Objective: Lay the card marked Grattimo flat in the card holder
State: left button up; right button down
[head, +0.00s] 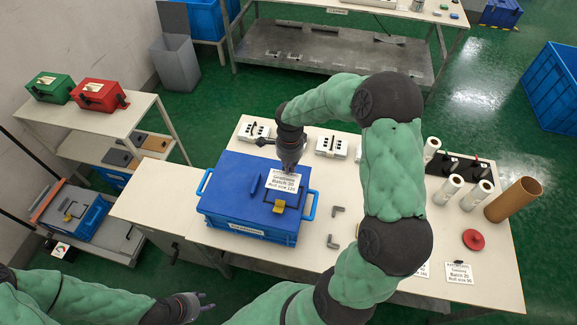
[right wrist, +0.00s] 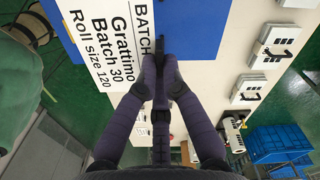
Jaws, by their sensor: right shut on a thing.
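The white card marked Grattimo, Batch 30, Roll size 120 (right wrist: 97,45) is pinched by one edge in my right gripper (right wrist: 160,78). In the head view the card (head: 283,182) is over the lid of the blue box (head: 225,205), below my right gripper (head: 291,169). I cannot tell whether the card touches the lid. The blue box has a white label on its front and a yellow piece (head: 279,206) at the lid's front. I cannot make out a card holder for certain; the card may cover it. My left gripper (head: 207,302) is low at the left, away from the table, its opening unclear.
Two grey angled pieces (head: 333,241) lie right of the box. Another card (head: 459,273) lies at the front right near a red disc (head: 473,239), white rolls (head: 476,195) and a brown tube (head: 514,199). My right arm crosses the table.

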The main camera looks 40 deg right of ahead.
aim_at(289, 177)
jog(key=shift+f+b, duration=0.2)
jog(key=shift+b, duration=0.2)
notch_tip(289, 177, down, 6)
jog(key=b, duration=0.5)
jog(key=shift+f, duration=0.15)
jog(key=shift+f+b, duration=0.8)
jog(key=shift+b, duration=0.15)
jog(key=shift+f+b, duration=0.4)
jog(key=shift+b, duration=0.1)
jog(key=c, duration=1.3)
grip_release()
jog(key=shift+f, duration=0.1)
